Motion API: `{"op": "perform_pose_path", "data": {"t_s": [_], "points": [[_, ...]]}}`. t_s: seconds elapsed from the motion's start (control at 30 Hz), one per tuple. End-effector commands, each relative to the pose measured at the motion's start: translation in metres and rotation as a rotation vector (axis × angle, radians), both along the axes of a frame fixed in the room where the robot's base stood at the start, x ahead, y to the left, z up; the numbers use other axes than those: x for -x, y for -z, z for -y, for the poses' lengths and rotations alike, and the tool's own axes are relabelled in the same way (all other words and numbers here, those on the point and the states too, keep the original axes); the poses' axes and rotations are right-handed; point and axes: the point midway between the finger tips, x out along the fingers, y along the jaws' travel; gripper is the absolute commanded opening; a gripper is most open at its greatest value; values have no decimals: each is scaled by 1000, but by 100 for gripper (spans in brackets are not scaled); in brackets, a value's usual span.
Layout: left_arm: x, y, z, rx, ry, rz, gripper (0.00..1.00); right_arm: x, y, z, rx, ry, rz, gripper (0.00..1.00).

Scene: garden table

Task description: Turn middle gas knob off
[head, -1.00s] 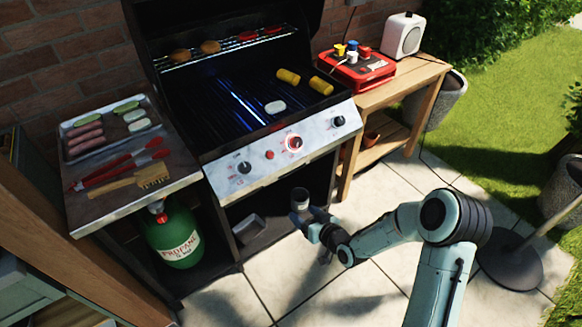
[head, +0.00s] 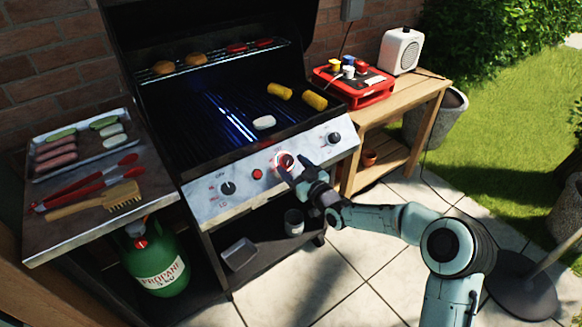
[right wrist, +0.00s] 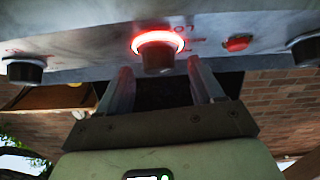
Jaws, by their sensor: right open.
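The middle gas knob (head: 285,160) is on the sloped front panel (head: 235,205) of the grill, with a lit red ring around it. In the right wrist view the dark knob (right wrist: 158,57) shows close up, its ring glowing. My right gripper (head: 294,170) is open at the panel, its two fingers (right wrist: 158,68) pointing at the knob from either side, with gaps between them and it. I cannot tell whether a finger touches the panel. My left gripper is out of view. Blue flame (head: 232,120) shows under the grate.
A left knob (head: 228,188), a red button (head: 257,174) and a right knob (head: 334,138) flank the middle knob. A shelf below holds a cup (head: 294,222) and a tray (head: 238,254). A green propane tank (head: 160,265) stands at lower left.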

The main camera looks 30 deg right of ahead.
Motion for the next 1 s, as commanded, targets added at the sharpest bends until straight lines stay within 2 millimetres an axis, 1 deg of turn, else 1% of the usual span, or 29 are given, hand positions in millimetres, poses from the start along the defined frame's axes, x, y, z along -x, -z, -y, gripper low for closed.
{"op": "perform_pose_path", "data": {"t_s": [0.03,0.13,0.43,0.47,0.5,0.57,0.6,0.63,0.87,1.0], "points": [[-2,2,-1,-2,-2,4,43,-5,1,0,-2,0,1,67],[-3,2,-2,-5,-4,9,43,-11,0,-1,-1,0,0,67],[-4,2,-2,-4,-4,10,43,-13,0,-1,-1,1,-1,67],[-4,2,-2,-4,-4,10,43,-13,0,-1,-1,1,-1,60],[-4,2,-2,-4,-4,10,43,-13,0,-1,-1,1,-1,47],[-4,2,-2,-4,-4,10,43,-13,0,-1,-1,1,-1,28],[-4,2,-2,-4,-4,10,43,-13,0,-1,-1,1,-1,14],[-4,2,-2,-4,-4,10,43,-12,0,-1,-1,1,-1,11],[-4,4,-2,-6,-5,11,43,-12,0,-1,-9,9,-2,11],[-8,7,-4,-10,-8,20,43,-13,0,-2,-35,35,-4,11]]}}
